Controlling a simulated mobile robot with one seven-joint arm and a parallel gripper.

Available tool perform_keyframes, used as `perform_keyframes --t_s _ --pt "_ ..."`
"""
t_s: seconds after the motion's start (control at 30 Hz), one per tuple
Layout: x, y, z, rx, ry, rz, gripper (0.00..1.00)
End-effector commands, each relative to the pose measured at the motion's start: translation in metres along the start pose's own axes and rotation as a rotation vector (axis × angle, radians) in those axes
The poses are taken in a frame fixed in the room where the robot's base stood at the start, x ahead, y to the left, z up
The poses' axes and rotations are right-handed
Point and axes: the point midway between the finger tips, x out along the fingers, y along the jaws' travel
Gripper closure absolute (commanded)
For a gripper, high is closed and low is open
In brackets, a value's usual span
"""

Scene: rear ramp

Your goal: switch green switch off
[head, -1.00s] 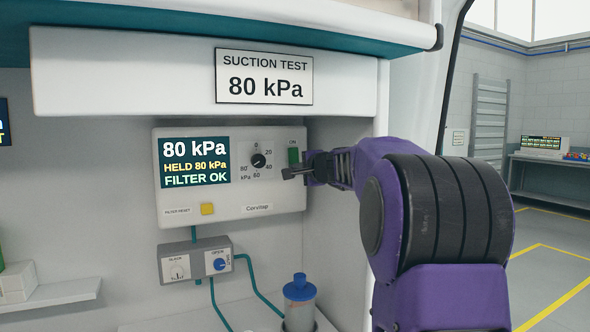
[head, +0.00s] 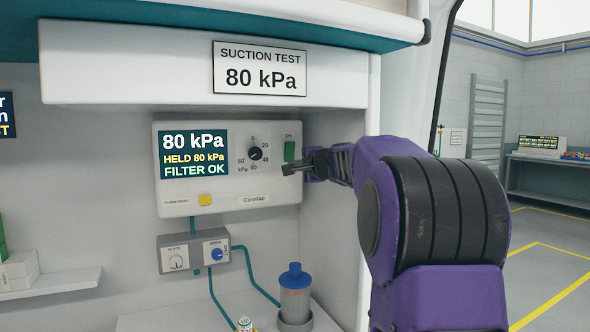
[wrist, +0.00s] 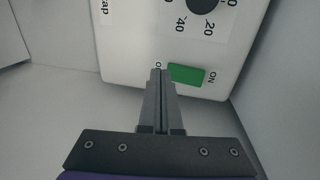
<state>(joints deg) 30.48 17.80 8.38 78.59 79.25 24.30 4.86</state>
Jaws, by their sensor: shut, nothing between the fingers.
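The green switch (head: 290,150) is at the right side of the white suction panel (head: 228,200), under the label ON. It also shows in the wrist view (wrist: 186,74), beside my fingertips. My gripper (head: 287,169) is shut and empty, its tips just below the switch in the head view. In the wrist view the closed fingers (wrist: 159,75) lie over the panel at the switch's lower end and partly cover the lettering there. I cannot tell whether they touch it. The panel's screen (head: 193,153) reads 80 kPa, HELD 80 kPa, FILTER OK.
A dial (head: 254,153) sits left of the switch, and a yellow button (head: 205,200) lower left. A small valve box (head: 194,252) with tubes and a blue-lidded canister (head: 295,292) are below. A shelf (head: 230,80) overhangs the panel.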

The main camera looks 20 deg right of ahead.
Motion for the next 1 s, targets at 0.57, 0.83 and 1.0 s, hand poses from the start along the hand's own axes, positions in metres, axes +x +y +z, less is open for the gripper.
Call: perform_keyframes --t_s 0.57,0.83,1.0 --pt "-0.090 0.029 0.000 0.000 0.000 0.000 1.00" --pt "-0.096 0.032 0.000 0.001 0.000 0.000 1.00" --pt "-0.096 0.032 0.000 0.000 0.000 -0.001 1.00"
